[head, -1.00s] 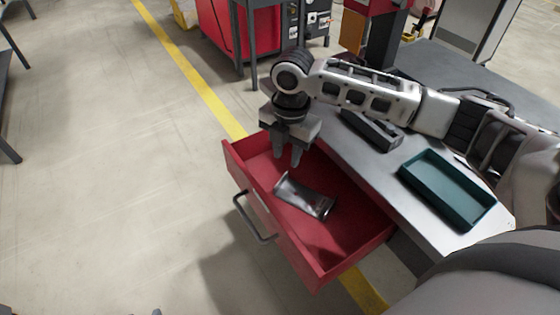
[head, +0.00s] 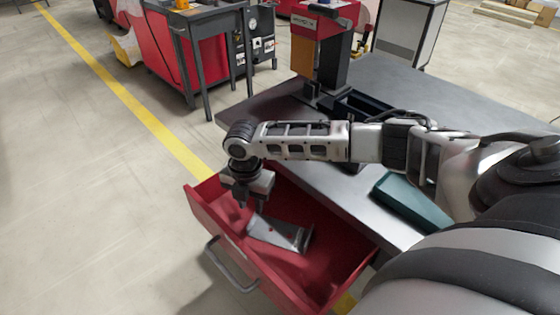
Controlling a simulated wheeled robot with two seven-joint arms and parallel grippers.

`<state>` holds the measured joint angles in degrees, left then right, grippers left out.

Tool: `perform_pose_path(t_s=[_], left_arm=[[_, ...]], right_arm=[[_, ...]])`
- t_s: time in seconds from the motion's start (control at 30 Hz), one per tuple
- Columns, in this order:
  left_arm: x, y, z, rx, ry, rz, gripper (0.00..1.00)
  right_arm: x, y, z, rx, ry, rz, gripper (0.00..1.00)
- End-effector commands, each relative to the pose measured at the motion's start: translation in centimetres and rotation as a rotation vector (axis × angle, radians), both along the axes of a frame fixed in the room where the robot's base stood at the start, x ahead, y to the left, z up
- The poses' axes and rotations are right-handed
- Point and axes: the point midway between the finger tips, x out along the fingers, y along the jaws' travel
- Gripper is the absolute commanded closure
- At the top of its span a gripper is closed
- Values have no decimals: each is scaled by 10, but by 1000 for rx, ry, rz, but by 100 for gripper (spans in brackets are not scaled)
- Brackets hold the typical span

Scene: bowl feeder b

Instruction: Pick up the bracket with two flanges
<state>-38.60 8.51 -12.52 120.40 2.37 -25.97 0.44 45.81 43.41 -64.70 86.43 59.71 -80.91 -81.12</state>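The bracket (head: 284,234), a grey metal piece with a flat face, lies in the open red drawer (head: 335,268). Its flanges are hard to make out at this size. My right gripper (head: 252,205) points down over the drawer, just behind and left of the bracket's left end. Its fingers look apart, with nothing seen between them. Whether a fingertip touches the bracket cannot be told. My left gripper is not in view.
The drawer's handle (head: 230,268) faces the open floor at left. The grey worktop (head: 300,150) lies behind, with a teal tray (head: 412,203) partly hidden by my arm. A red-topped stand (head: 322,45) rises at the back.

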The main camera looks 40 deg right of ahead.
Motion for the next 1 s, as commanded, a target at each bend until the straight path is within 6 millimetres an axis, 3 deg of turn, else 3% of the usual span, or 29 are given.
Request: perform_pose_path(t_s=[0.3, 0.57, 0.67, 0.7, 1.0], left_arm=[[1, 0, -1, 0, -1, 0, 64], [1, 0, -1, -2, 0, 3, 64], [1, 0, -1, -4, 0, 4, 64], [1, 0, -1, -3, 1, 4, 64], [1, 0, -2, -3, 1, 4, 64]], right_arm=[[-5, -2, -43, 0, 1, 0, 71], [-5, -2, -45, 0, 1, 1, 71], [-5, -2, -45, 0, 1, 1, 96], [-5, -2, -45, 0, 1, 1, 100], [-4, -3, -45, 0, 0, 0, 100]])
